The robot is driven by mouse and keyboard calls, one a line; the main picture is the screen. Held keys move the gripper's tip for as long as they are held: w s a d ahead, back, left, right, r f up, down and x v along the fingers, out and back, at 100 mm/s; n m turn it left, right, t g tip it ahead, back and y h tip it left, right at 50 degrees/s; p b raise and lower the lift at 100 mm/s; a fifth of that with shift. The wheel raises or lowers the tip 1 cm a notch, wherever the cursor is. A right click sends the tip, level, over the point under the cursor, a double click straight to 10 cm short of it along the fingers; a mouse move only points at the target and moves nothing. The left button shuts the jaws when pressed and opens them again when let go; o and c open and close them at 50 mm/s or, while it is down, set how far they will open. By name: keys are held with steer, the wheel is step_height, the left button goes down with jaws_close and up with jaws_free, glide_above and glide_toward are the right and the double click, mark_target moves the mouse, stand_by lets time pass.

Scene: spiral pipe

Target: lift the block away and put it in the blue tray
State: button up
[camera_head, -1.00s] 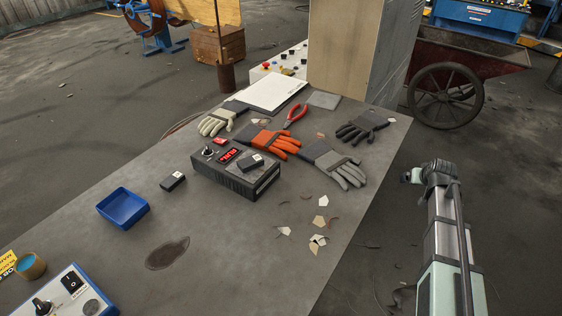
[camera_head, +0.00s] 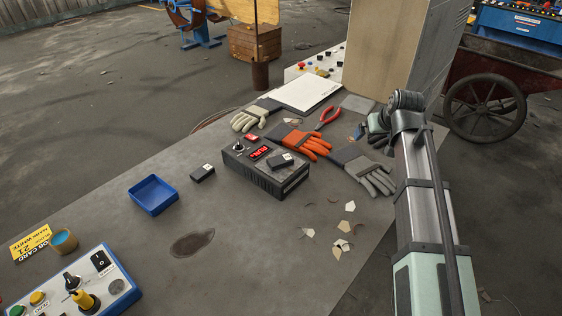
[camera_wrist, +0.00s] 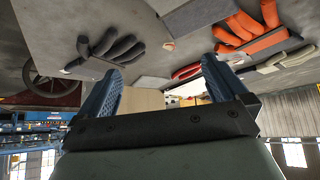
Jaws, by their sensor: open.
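A small black block (camera_head: 282,160) with a white label lies on top of a dark control box (camera_head: 262,176) with a red display. A similar black block (camera_head: 202,172) lies on the bare table between that box and the blue tray. The blue tray (camera_head: 153,195) stands left of the box and looks empty. Neither block is recognisable in the wrist view.
An orange glove (camera_head: 300,142), a grey glove (camera_head: 364,170) and red pliers (camera_head: 328,118) lie behind and right of the box. Pale shards (camera_head: 342,228) lie at front right. Table between tray and shards is mostly clear.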

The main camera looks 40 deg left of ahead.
steer(key=s+a+r+n+g, duration=0.1)
steer(key=s+a+r, duration=0.1)
steer(key=s+a, duration=0.3)
steer(key=s+a+r+n+g, duration=0.1)
steer(key=s+a+r, duration=0.1)
steer(key=s, duration=0.5)
steer(key=n+g+h, duration=0.1)
steer(key=n+g, duration=0.1)
glide_toward(280, 160)
steer(key=shift+t, duration=0.3)
steer(key=shift+x, duration=4.15)
steer(key=shift+s, duration=0.15)
steer(key=shift+c, duration=0.2)
steer(key=shift+r, duration=0.1)
steer(key=c, duration=1.5)
